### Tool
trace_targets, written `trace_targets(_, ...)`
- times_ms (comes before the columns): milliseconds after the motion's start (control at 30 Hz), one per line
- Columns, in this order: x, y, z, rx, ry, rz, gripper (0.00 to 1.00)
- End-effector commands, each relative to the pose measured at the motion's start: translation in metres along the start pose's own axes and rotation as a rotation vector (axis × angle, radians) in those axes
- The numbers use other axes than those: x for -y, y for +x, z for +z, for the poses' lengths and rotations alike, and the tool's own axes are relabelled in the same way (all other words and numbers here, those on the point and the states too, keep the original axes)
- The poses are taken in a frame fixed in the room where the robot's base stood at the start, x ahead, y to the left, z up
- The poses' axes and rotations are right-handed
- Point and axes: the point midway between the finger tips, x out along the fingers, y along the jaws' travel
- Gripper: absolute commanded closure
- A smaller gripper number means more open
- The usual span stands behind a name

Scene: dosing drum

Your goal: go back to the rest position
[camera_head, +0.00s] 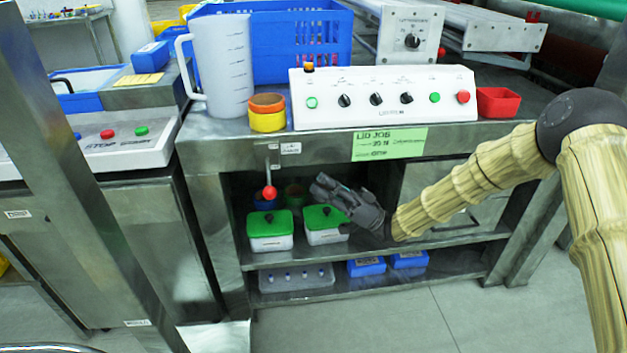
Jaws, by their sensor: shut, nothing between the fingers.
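My gripper (322,187) is at the middle of the view, in front of the open shelf under the steel workbench (225,140). Its fingers point left and a little up, shut with nothing seen between them. My arm comes in from the right. Just below the gripper stands a white box with a green lid (322,224), partly hidden by it; whether they touch cannot be told. A second green-lidded box (270,232) stands to its left. A red-knobbed lever (269,192) hangs from the bench front, left of the fingers.
On the bench are a white control panel (380,113), a measuring jug (222,65), a blue crate (270,40), stacked orange and yellow rings (267,122) and a red tray (498,102). Blue boxes (366,267) sit on the lower shelf. The floor (400,315) in front is clear.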

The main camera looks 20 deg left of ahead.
Motion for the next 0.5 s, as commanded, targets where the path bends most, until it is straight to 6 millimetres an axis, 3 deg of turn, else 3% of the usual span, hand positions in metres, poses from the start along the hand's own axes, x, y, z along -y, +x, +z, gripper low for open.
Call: trace_targets(500,-0.0040,-0.0090,0.0063,0.000,0.001,0.038,1.00)
